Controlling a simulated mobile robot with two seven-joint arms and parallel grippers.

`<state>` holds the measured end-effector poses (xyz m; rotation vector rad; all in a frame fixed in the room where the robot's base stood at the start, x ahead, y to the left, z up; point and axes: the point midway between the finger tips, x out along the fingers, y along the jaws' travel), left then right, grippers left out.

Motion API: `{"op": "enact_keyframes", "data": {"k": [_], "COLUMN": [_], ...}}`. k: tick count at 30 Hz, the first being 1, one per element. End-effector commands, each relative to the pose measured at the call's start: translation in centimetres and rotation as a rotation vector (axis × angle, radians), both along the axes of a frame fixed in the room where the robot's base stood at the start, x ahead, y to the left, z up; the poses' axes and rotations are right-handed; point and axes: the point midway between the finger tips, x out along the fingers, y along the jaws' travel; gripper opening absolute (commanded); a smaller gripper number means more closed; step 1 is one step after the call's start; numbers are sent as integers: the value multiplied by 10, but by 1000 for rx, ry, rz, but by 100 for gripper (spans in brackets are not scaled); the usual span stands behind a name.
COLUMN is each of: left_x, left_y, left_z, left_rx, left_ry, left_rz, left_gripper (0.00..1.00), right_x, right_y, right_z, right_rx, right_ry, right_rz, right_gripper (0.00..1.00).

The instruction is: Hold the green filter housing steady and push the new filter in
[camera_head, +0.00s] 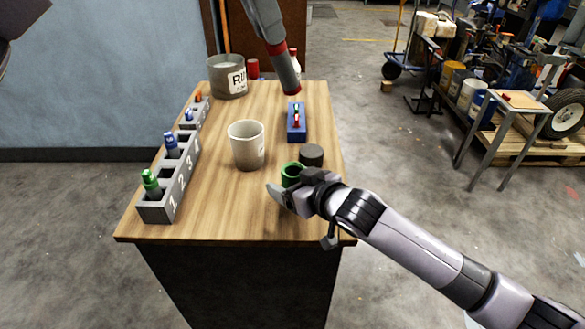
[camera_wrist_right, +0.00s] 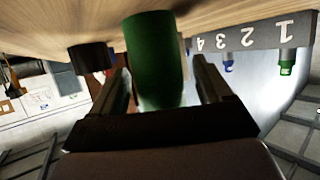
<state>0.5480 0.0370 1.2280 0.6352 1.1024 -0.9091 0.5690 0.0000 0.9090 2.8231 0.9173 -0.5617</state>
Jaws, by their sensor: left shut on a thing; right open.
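The green filter housing (camera_head: 291,170) stands upright near the table's right front part. My right gripper (camera_head: 292,190) is open at it, coming from the right. In the right wrist view the housing (camera_wrist_right: 155,60) sits between the two spread fingers (camera_wrist_right: 165,95). Whether a finger touches it I cannot tell. A long grey cylinder with red ends, which looks like the new filter (camera_head: 284,72), hangs tilted over the far part of the table, apart from the housing. My left gripper (camera_head: 271,38) is shut on its upper end; the fingers are hard to make out.
A dark grey cylinder (camera_head: 311,155) stands close behind the housing. A beige cup (camera_head: 246,146), a blue block (camera_head: 297,122) with small red and green pieces, and a numbered grey rack (camera_head: 158,209) are on the table (camera_head: 225,205). A bucket (camera_head: 227,78) stands at the back. The front middle is clear.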

Motion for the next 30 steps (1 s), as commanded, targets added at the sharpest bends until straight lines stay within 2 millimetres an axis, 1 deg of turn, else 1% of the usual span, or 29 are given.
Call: {"op": "enact_keyframes", "data": {"k": [9, 10, 11, 12, 14, 15, 16, 30], "left_x": [0, 0, 0, 0, 0, 0, 0, 0], "left_y": [0, 0, 0, 0, 0, 0, 0, 0], "left_z": [0, 0, 0, 0, 0, 0, 0, 0], "left_rx": [0, 0, 0, 0, 0, 0, 0, 0], "left_ry": [0, 0, 0, 0, 0, 0, 0, 0], "left_rz": [0, 0, 0, 0, 0, 0, 0, 1], "left_gripper": [0, 0, 0, 0, 0, 0, 0, 0], "right_x": [2, 2, 1, 1, 1, 1, 1, 1], "right_y": [1, 1, 1, 1, 1, 1, 1, 1], "right_z": [-1, -1, -1, -1, -1, -1, -1, -1], "right_rx": [0, 0, 0, 0, 0, 0, 0, -1], "right_ry": [0, 0, 0, 0, 0, 0, 0, 1], "right_rz": [-1, 0, -1, -1, -1, 0, 0, 0], "right_gripper": [78, 72, 62, 49, 29, 16, 8, 8]}}
